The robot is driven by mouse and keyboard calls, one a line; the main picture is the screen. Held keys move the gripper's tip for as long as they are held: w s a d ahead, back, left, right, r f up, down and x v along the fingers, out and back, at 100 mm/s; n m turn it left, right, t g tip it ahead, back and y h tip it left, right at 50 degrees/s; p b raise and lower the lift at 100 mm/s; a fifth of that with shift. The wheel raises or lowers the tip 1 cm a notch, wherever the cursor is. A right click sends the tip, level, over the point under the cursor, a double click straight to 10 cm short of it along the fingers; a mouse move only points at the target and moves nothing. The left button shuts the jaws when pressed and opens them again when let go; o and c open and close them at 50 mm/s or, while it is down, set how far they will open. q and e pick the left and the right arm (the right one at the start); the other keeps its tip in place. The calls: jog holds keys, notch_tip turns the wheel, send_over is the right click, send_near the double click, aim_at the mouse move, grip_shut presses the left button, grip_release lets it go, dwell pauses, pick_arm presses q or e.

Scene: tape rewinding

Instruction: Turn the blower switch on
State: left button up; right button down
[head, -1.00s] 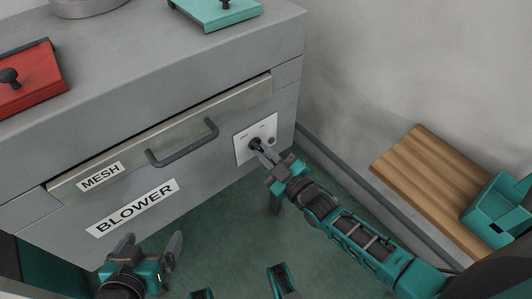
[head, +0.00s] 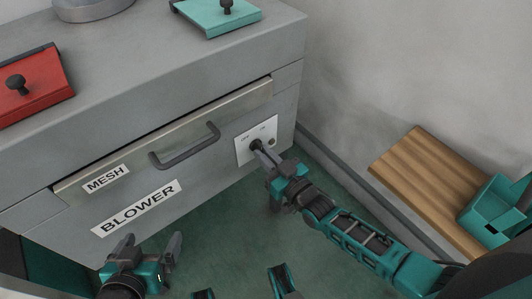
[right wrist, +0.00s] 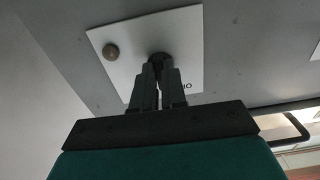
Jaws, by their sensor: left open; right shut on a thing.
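The blower switch is a dark knob (right wrist: 160,58) on a white plate (head: 243,150) at the right end of the grey cabinet's front. My right gripper (head: 259,147) is at the plate, with its fingers closed around the knob. The right wrist view shows the fingertips (right wrist: 158,72) meeting at the knob, which they partly hide. A round lamp-like button (right wrist: 111,52) sits on the same plate, beside the knob, and looks unlit. Lettering by the knob is partly readable. My left gripper (head: 148,248) is open and empty, low in front of the cabinet.
The grey cabinet has a drawer labelled MESH with a dark handle (head: 186,148), left of the switch, and a BLOWER label (head: 137,208). A red lid (head: 32,86) and a teal lid (head: 217,16) lie on top. A wooden bench (head: 425,180) stands right.

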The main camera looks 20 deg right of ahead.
jog(key=m, duration=0.5)
jog(key=shift+s+a+m, duration=0.1)
jog(key=shift+m, duration=0.2)
dwell(0.4)
jog(key=c, duration=1.2)
grip_release()
jog(key=shift+p+v, duration=1.45)
jog(key=shift+v, duration=5)
jog(key=shift+r, duration=0.1)
